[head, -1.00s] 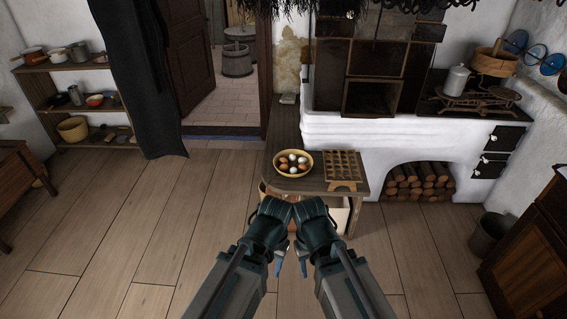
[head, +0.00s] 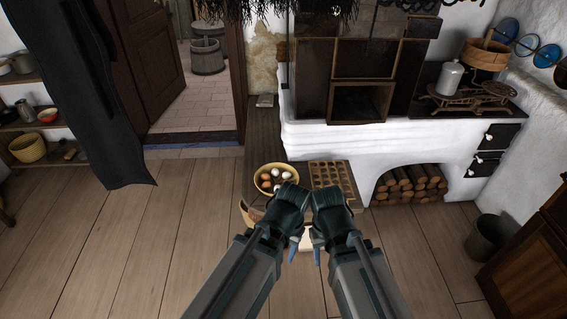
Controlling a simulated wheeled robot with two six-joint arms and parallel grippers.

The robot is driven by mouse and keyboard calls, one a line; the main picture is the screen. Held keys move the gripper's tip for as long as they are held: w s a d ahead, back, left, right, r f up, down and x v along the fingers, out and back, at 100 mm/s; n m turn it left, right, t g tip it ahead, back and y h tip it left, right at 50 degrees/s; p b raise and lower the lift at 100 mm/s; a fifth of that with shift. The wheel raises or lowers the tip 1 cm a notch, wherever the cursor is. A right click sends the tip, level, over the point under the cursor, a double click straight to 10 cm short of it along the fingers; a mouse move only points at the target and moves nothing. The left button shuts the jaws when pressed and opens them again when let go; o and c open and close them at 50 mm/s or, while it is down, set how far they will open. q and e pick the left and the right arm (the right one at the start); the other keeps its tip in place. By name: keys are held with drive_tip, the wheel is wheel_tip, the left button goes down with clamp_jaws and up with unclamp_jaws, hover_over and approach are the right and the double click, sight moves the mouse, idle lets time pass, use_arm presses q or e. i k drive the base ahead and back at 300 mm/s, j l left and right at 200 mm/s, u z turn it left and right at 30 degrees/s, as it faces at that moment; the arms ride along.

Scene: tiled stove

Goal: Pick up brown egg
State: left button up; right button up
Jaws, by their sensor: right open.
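A yellow bowl (head: 256,170) with several eggs, brown and white, stands on the wooden bench. A brown egg (head: 265,177) lies at its left side. My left arm covers the bowl's lower right part, so some eggs may be hidden. A wooden egg tray (head: 345,168) with round holes stands right of the bowl, its front partly behind my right arm. My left gripper (head: 294,248) hangs low between the arms, its jaws too small to judge. My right gripper (head: 318,248) is beside it, open, with no egg seen in it. Both are apart from the bowl in the picture.
The white stove (head: 330,141) stands behind the tray, with a firewood niche (head: 408,186) at right. A metal bucket (head: 487,237) and a dark cabinet (head: 535,255) are at the right. The plank floor (head: 160,245) at left is clear.

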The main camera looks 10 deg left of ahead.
sight(265, 177)
drive_tip(key=i+j+z, duration=0.35)
drive_tip(key=i+j, duration=0.15)
drive_tip(key=i, duration=0.25)
drive_tip(key=i+j+z, duration=0.35)
drive_tip(key=i+j, duration=0.3)
drive_tip(key=i, duration=0.05)
